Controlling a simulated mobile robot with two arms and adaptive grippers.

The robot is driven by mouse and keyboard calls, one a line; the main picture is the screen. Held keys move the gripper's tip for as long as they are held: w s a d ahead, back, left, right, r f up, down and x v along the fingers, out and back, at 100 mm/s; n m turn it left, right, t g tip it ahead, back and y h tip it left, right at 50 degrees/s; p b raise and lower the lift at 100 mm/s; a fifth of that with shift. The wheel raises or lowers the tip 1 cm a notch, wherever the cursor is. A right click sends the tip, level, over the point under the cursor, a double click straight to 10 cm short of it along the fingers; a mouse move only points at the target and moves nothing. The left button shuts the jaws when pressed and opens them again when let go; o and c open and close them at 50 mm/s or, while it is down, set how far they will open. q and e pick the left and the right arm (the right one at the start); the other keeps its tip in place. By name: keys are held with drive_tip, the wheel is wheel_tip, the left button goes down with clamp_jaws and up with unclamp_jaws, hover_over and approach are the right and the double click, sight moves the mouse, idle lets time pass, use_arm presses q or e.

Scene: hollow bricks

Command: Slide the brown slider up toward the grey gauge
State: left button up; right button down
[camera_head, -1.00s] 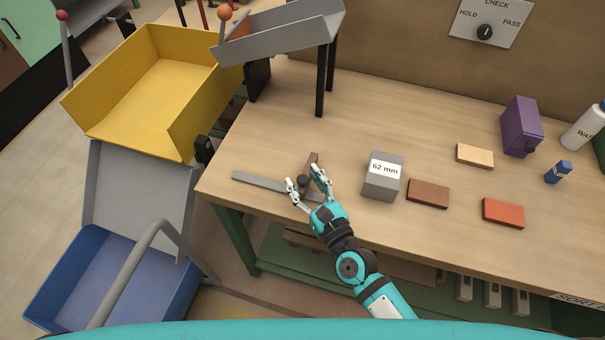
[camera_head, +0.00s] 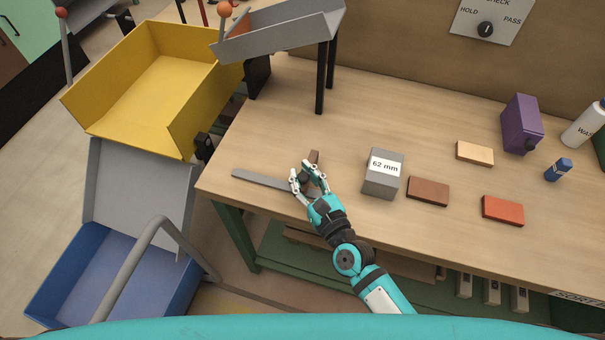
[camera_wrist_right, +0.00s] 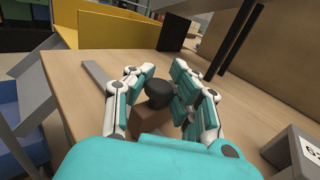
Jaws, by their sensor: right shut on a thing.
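The brown slider (camera_head: 314,157) lies on the workbench across the right end of a flat grey bar (camera_head: 258,180). It carries a dark round knob (camera_wrist_right: 158,94). My right gripper (camera_head: 309,177) is shut on the slider's knob, with a finger on each side, and hides part of the slider. In the right wrist view the slider's brown body (camera_wrist_right: 150,130) shows below the knob. The grey gauge (camera_head: 381,180), a block marked "62 mm", stands to the right of the slider, apart from it. Its corner shows in the right wrist view (camera_wrist_right: 292,152). My left gripper is not in view.
To the gauge's right lie a dark brown brick (camera_head: 428,191), a red brick (camera_head: 503,210) and a tan brick (camera_head: 474,153). A purple block (camera_head: 521,124) stands farther back. A yellow bin (camera_head: 141,92) is left of the bench.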

drive_tip(key=shift+f, duration=0.3)
drive_tip(key=shift+s+d, duration=0.3)
drive_tip(key=shift+d, duration=0.3)
drive_tip(key=c, duration=1.2)
unclamp_jaws()
drive_tip(key=shift+s+r, duration=0.1)
drive_tip(key=shift+s, duration=0.15)
drive_tip(key=shift+o, duration=0.5)
drive_tip(key=shift+w+r, duration=0.1)
drive_tip(key=shift+d, duration=0.1)
drive_tip(key=v, duration=1.2)
drive_tip(key=shift+o, duration=0.3)
